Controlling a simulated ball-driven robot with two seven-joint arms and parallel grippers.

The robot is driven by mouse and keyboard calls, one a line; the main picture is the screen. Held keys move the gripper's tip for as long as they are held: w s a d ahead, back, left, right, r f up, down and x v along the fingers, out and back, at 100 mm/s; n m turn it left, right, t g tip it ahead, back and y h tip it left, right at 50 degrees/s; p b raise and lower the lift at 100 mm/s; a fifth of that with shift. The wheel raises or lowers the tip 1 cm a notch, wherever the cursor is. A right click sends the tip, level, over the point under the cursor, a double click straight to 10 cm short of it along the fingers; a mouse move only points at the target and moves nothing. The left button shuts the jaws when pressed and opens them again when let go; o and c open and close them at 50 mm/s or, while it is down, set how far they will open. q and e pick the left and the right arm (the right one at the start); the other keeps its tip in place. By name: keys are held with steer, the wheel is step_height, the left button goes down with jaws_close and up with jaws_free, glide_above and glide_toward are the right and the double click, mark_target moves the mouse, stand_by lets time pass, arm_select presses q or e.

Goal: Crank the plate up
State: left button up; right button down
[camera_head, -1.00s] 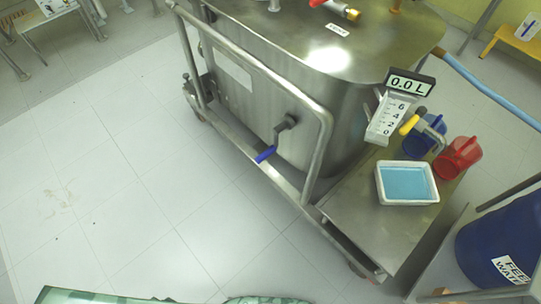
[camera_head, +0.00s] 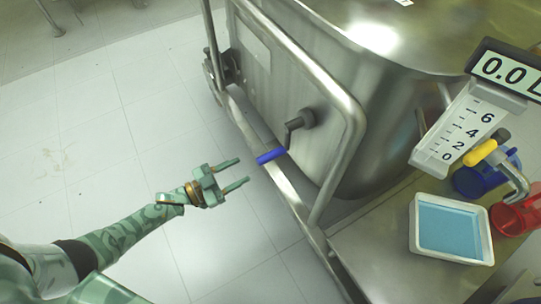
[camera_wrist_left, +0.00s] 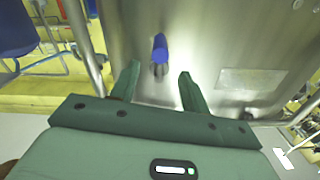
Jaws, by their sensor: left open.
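The crank is a dark arm (camera_head: 295,126) on the side of the steel tank, with a blue handle (camera_head: 271,156) at its lower end. My left gripper (camera_head: 244,172) is open and empty, its two fingers pointing at the blue handle from the left, a short gap away. In the left wrist view the blue handle (camera_wrist_left: 160,47) shows ahead, between and beyond the two spread fingertips (camera_wrist_left: 160,72). No plate that the crank moves can be made out. My right gripper does not show.
A steel guard rail (camera_head: 350,150) runs around the crank side of the tank (camera_head: 380,110). On the right, a side shelf holds a white tray of blue liquid (camera_head: 450,228), a blue jug (camera_head: 478,180) and a red jug (camera_head: 515,215). The floor left is clear.

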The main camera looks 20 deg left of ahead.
mark_target(267, 158)
arm_select(q)
steer(key=b+x, duration=0.2)
steer(key=x, duration=0.8)
steer(key=shift+w+f, duration=0.1)
steer(key=shift+f, duration=0.1)
steer(key=shift+w+d+r+b, duration=0.1)
steer(key=shift+w+d+b, duration=0.1)
steer(key=shift+d+b, duration=0.1)
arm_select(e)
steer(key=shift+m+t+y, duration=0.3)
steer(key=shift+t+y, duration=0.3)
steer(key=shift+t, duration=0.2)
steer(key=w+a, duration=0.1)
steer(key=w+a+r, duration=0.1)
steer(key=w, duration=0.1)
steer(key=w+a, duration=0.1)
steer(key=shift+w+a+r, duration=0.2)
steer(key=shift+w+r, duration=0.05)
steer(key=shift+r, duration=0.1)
arm_select(q)
jaws_close()
steer(key=shift+a, duration=0.1)
